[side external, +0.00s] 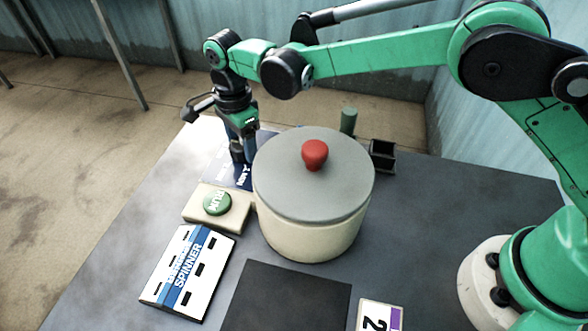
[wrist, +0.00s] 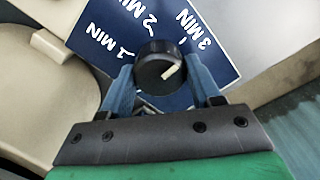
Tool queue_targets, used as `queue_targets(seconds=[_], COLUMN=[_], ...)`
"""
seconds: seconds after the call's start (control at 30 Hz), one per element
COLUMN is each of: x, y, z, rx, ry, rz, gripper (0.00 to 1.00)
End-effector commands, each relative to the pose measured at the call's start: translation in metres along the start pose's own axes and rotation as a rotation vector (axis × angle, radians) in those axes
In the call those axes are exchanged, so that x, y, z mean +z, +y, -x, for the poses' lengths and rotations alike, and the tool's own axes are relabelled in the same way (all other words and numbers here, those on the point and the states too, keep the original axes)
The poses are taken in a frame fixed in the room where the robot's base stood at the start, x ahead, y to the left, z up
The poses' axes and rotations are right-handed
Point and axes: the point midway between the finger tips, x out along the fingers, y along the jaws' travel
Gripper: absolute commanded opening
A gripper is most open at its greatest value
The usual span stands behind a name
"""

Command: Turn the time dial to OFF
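The time dial is a round black knob (wrist: 158,68) with a white pointer mark, on a blue panel (wrist: 186,16) lettered 1 MIN, 2 MIN and 3 MIN. In the wrist view the pointer slants to the upper right, roughly toward the 3 MIN side. No OFF label is visible. My gripper (wrist: 160,76) has its two blue fingers on either side of the knob, very close to it. I cannot tell whether they press on it.
A pale pot with a grey lid (side external: 280,180) and red knob (side external: 315,154) stands right beside my gripper. A green RUN button (side external: 217,202) on a cream base is in front. A SPINNER box (side external: 160,280), green cylinder (side external: 348,120) and black holder (side external: 383,155) are nearby.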

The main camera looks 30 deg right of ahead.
Motion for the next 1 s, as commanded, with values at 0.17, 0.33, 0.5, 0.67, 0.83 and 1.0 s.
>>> queue_targets(seconds=[0.17, 0.33, 0.5, 0.67, 0.83, 1.0], x=[0.0, 0.0, 0.0001, 0.0002, 0.0003, 0.0005], y=[0.0002, 0.0001, 0.0, -0.0002, -0.0004, -0.0006], z=[0.0003, 0.0004, 0.0004, 0.0004, 0.0005, 0.0005], rx=[0.001, 0.001, 0.001, 0.001, 0.001, 0.001], ry=[0.0, 0.0, 0.0, 0.0, 0.0, 0.0], rz=[0.001, 0.023, 0.093, 0.209, 0.365, 0.527], gripper=[0.04, 0.04, 0.04, 0.04, 0.04, 0.04])
